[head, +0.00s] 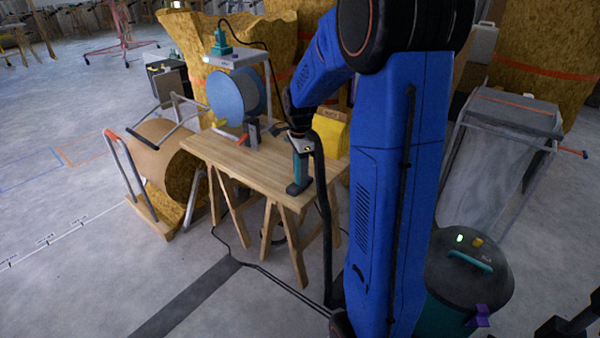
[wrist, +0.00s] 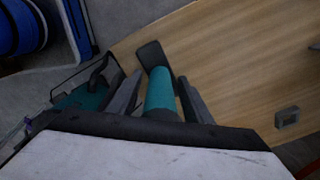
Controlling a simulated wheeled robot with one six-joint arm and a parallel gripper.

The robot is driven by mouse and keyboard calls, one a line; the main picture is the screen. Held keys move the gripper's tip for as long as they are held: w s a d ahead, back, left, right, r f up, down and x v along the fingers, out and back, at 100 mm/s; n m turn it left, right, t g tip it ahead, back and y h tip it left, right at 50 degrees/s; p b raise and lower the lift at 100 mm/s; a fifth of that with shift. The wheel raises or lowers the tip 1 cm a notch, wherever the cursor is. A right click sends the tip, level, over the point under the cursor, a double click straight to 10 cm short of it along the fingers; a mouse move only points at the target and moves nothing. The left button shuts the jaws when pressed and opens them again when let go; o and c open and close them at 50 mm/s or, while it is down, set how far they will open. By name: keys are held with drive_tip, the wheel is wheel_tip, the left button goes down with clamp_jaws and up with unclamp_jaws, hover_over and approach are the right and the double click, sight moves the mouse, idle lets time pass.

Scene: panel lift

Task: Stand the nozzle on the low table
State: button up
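The nozzle (head: 299,168) is a teal tube with a dark foot, held about upright at the front right of the wooden low table (head: 235,160). My gripper (head: 300,143) is shut around its upper part. In the wrist view the teal tube (wrist: 161,92) sits between both fingers, with its dark foot beyond it over the wooden top (wrist: 230,60). The foot is at or just above the table; I cannot tell whether it touches. The fingers hide part of the tube.
A dark hose (head: 322,190) hangs beside the nozzle. A blue spool (head: 232,95), a yellow case (head: 331,136) and a brown roll (head: 160,150) are around the table. A dark canister (head: 468,280) stands at right.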

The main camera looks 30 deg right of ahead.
wheel_tip(320, 180, up, 12)
drive_tip(key=shift+f, duration=0.1)
drive_tip(key=shift+s+a+r, duration=0.25)
drive_tip(key=shift+r, duration=0.1)
drive_tip(key=s+a+n+t, duration=0.1)
drive_tip(key=s+a+n, duration=0.4)
drive_tip(key=s+n, duration=0.2)
drive_tip(key=s+a+f+n+t, duration=0.1)
drive_tip(key=s+a+n+t, duration=0.1)
drive_tip(key=s+a+n, duration=0.2)
drive_tip(key=s+a+n+t, duration=0.1)
drive_tip(key=s+a+n, duration=0.4)
drive_tip(key=s, duration=1.2)
drive_tip(key=n, duration=0.4)
drive_tip(key=shift+s+a+f+n+t, duration=0.2)
drive_tip(key=shift+s+a+n+t, duration=0.05)
drive_tip(key=shift+a+n+t, duration=0.15)
